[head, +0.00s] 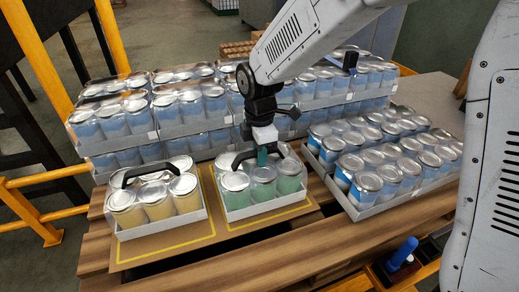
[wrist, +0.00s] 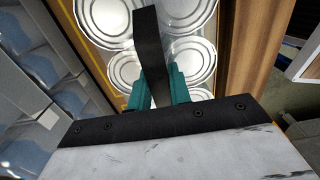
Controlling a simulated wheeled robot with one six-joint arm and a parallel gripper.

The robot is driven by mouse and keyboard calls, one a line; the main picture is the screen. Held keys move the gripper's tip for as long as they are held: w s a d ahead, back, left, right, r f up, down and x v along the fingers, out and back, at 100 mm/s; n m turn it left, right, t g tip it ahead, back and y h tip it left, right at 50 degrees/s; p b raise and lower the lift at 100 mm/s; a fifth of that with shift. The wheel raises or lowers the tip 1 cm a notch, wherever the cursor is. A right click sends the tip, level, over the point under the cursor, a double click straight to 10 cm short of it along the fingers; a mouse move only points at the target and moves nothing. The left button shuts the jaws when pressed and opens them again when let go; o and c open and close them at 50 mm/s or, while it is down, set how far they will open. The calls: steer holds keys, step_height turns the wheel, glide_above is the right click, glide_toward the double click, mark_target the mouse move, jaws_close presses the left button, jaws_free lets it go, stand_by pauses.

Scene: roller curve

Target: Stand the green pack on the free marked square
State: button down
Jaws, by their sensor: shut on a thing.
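The green pack (head: 262,190) is a grey tray of green cans with silver lids and a black handle. My gripper (head: 262,156) is shut on that handle from above. In the wrist view the black handle (wrist: 150,50) runs between the teal fingertips (wrist: 158,95), with can lids below. The pack is upright over the right marked square (head: 268,222), a yellow outline on brown board. Its outline shows along the front and left of the tray. I cannot tell whether the tray touches the board. The left marked square (head: 166,247) holds a yellow pack (head: 156,203).
Stacked blue packs (head: 190,110) form a wall close behind the green pack. More blue packs (head: 385,165) stand in trays close to its right. All are on a wooden pallet (head: 330,235). Yellow rails (head: 30,205) stand at the left.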

steer(key=shift+f, duration=0.1)
steer(key=c, duration=1.3)
jaws_free()
step_height(320, 180, up, 12)
steer(key=shift+d+r, duration=0.1)
steer(key=shift+r, duration=0.1)
